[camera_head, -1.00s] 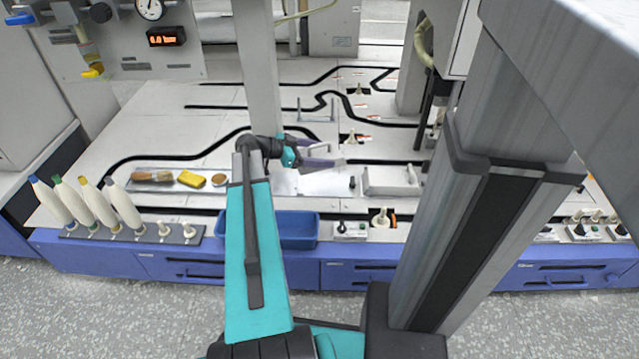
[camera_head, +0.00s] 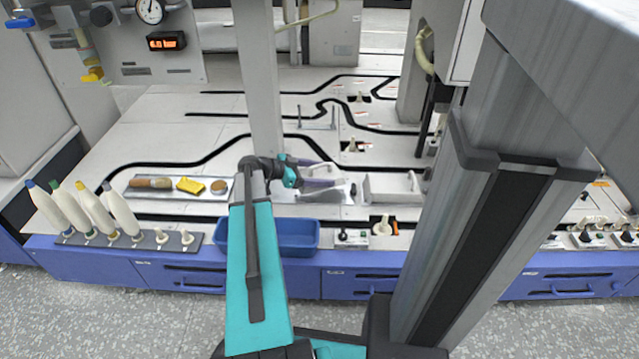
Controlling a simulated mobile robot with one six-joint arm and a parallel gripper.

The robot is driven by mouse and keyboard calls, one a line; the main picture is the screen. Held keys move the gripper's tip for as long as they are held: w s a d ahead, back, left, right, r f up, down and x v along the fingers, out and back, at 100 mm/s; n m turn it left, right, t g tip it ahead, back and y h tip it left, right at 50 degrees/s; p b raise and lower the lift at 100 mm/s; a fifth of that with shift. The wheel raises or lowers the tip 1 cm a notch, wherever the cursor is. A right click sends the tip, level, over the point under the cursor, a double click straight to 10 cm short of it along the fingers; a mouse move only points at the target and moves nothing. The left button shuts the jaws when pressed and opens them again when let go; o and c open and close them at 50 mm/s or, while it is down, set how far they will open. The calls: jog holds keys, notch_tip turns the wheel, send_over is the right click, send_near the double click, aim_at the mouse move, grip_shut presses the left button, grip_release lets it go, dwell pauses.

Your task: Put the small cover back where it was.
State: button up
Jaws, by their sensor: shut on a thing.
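My gripper (camera_head: 338,182) is over the middle of the white work table, just left of a low grey bracket-like part. The jaws hide part of this piece. It is low over the table; I cannot tell whether it touches the surface. The place under it is hidden by the gripper and the piece.
The grey bracket-like part (camera_head: 392,188) stands close right of the jaws, with a small black knob (camera_head: 353,190) between. A blue bin (camera_head: 285,236) is in front. A tray (camera_head: 135,193) with brush and sponge lies left. A pillar (camera_head: 262,80) rises behind.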

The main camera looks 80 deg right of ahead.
jog(key=shift+f+b, duration=0.65)
jog(key=shift+f, duration=1.4)
jog(key=shift+f, duration=0.15)
jog(key=o, duration=1.3)
jog(key=shift+r, duration=0.2)
jog(key=shift+w+a+r, duration=0.1)
jog(key=shift+w+a, duration=0.05)
jog(key=shift+w, duration=0.15)
jog(key=p+v, duration=0.4)
jog(key=v, duration=0.7)
jog(key=shift+w+a, duration=0.1)
jog(key=shift+a, duration=0.05)
